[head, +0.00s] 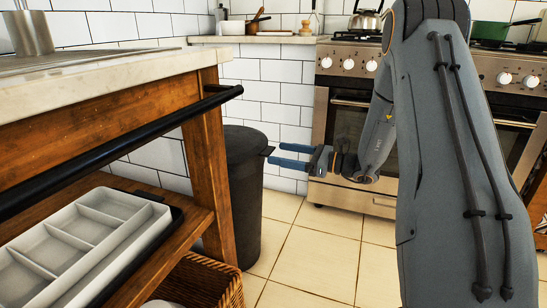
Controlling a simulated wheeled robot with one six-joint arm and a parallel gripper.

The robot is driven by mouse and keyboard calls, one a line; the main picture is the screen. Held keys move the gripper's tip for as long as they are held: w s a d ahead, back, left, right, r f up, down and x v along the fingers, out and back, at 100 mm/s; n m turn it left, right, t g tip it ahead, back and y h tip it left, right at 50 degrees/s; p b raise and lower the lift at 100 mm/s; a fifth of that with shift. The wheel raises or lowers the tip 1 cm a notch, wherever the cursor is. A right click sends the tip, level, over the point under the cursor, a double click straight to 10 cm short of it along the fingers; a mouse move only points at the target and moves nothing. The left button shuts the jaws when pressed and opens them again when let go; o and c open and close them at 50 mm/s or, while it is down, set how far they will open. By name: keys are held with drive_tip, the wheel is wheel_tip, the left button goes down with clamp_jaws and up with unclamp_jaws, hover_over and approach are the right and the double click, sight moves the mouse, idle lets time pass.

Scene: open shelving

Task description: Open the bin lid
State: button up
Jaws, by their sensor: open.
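A dark grey bin (245,205) stands on the floor in the middle of the head view, past the end of the wooden kitchen island. Its dark lid (241,140) is on top and looks closed, with a small tab (266,150) sticking out on the right. My gripper (273,154) has blue fingers that point left towards this tab. The fingers are open, one above the other. Their tips are at or very near the tab; I cannot tell if they touch it. The bin's left side is hidden by the island's leg.
The island's wooden leg (209,170) and black rail (110,150) are close on the left. A white divided tray (85,245) sits on its lower shelf, above a wicker basket (205,285). A steel oven (350,130) stands behind my arm. The tiled floor (315,260) is clear.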

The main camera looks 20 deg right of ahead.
drive_tip(key=shift+b+x, duration=0.45)
drive_tip(key=shift+x, duration=1.1)
drive_tip(key=c, duration=1.5)
